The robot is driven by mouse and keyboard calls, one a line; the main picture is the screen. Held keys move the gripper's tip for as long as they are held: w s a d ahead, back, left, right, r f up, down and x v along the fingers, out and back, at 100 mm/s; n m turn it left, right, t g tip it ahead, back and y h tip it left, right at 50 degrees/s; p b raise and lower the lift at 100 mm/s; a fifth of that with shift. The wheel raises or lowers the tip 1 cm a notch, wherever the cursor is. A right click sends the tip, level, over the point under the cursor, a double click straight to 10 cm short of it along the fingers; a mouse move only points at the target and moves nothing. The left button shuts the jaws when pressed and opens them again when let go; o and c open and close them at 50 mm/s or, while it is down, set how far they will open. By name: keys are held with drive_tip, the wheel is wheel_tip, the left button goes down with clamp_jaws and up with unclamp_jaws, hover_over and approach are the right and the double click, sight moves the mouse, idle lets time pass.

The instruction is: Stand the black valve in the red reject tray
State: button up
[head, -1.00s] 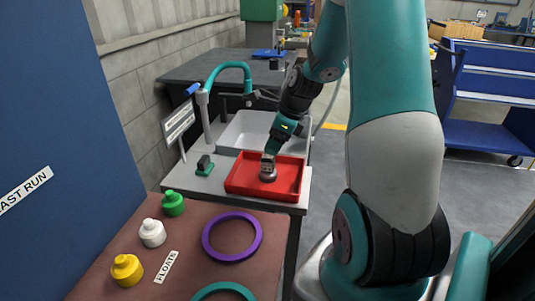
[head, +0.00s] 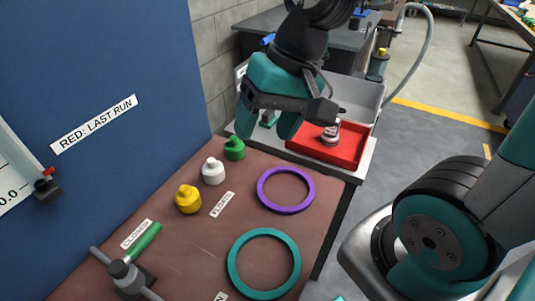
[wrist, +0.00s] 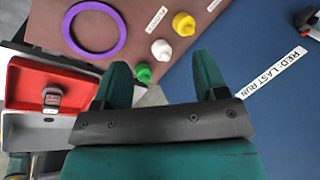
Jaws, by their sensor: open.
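The valve (head: 330,133), grey and dark with a reddish band, stands upright inside the red reject tray (head: 369,150), apart from my gripper. In the wrist view the valve (wrist: 52,98) also shows in the red tray (wrist: 25,72) at the left. My gripper (head: 267,125) is open and empty, held up to the left of the tray, near the green float. In the wrist view its two teal fingers (wrist: 163,85) are spread with nothing held between them.
A brown bench holds green (head: 234,148), white (head: 213,171) and yellow (head: 188,199) floats, a purple ring (head: 262,203), a teal ring (head: 232,270) and a green-handled tool (head: 146,240). A blue panel (head: 120,50) stands at the left. A grey basin (head: 360,95) lies behind the tray.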

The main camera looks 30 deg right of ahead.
drive_tip(key=s+a+n+g, duration=0.1)
drive_tip(key=s+a+n, duration=0.3)
drive_tip(key=s+n, duration=0.3)
drive_tip(key=shift+r+n, duration=0.35)
drive_tip(key=shift+n, duration=0.35)
drive_tip(key=shift+w+a, duration=0.1)
drive_tip(key=shift+c, duration=0.3)
